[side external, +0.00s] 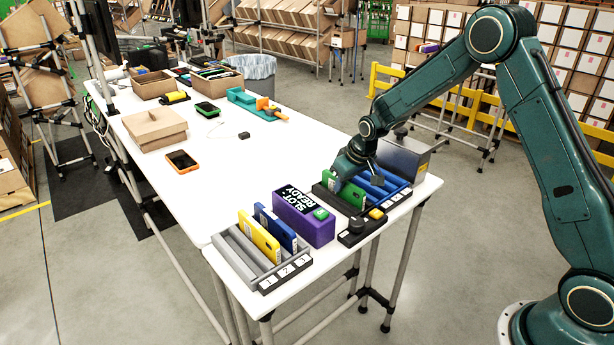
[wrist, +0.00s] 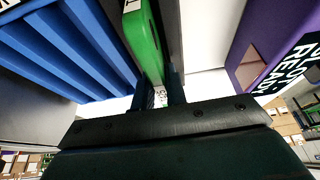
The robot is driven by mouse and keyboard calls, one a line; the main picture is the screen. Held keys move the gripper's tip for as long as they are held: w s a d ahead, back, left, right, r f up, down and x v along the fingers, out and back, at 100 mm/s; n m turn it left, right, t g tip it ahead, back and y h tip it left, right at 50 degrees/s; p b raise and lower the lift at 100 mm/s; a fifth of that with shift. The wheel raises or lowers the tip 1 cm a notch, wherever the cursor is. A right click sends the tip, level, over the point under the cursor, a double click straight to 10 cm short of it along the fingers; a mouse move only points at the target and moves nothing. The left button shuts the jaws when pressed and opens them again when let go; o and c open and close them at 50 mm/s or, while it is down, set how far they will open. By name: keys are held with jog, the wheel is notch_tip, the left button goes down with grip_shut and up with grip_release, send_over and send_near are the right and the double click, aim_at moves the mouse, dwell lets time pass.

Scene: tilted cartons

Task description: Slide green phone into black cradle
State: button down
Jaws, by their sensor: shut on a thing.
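The gripper (wrist: 161,92) also shows in the wrist view. The phone's lower edge is hidden, so I cannot tell how deep it sits in the slot.
A purple box (side external: 290,224) with a "SLOT READY" display stands close left of the cradle. Left of it, a grey rack (side external: 228,258) holds a yellow phone (side external: 258,238) and a blue phone (side external: 277,225). A black knob box (side external: 352,236) sits in front. The white table's middle is mostly clear.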

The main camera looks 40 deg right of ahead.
dwell(0.3)
jog(key=c, duration=1.3)
grip_release()
jog(key=shift+c, duration=0.2)
jog(key=v, duration=1.4)
notch_tip(320, 180, up, 7)
jog(key=shift+s, duration=0.1)
